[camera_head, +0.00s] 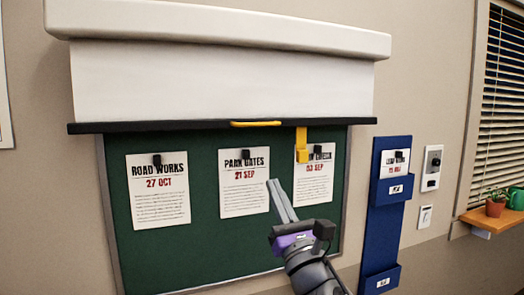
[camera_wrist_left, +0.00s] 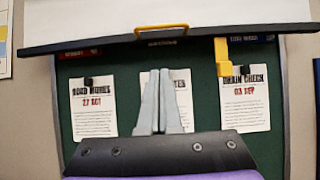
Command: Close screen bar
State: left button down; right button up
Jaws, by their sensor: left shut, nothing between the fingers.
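A white pull-down screen (camera_head: 220,85) hangs from a white housing, partly lowered over the top of a green notice board. Its black bottom bar (camera_head: 180,127) carries a yellow handle (camera_head: 255,124); the handle also shows in the left wrist view (camera_wrist_left: 161,29). A yellow hook-shaped piece (camera_head: 302,146) hangs at the bar, right of the handle. My left gripper (camera_head: 273,182) is shut and empty, below the bar and in front of the board. In the left wrist view its fingers (camera_wrist_left: 154,72) point up, below the handle and apart from it. My right gripper is not in view.
The green board (camera_head: 205,175) holds three notices with black clips; my left fingers overlap the middle notice in the wrist view. A blue wall holder (camera_head: 377,225), switches, a window with blinds and a plant shelf (camera_head: 492,220) are at the right.

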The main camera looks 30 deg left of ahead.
pick_arm(q)
jog(key=d+r+p+x, duration=0.1)
jog(key=r+x, duration=0.1)
jog(key=x, duration=1)
jog(key=shift+s+r, duration=0.25)
jog(key=shift+r, duration=0.2)
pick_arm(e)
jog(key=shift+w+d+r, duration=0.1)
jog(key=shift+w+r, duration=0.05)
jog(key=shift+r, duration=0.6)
pick_arm(q)
jog(key=shift+p, duration=0.3)
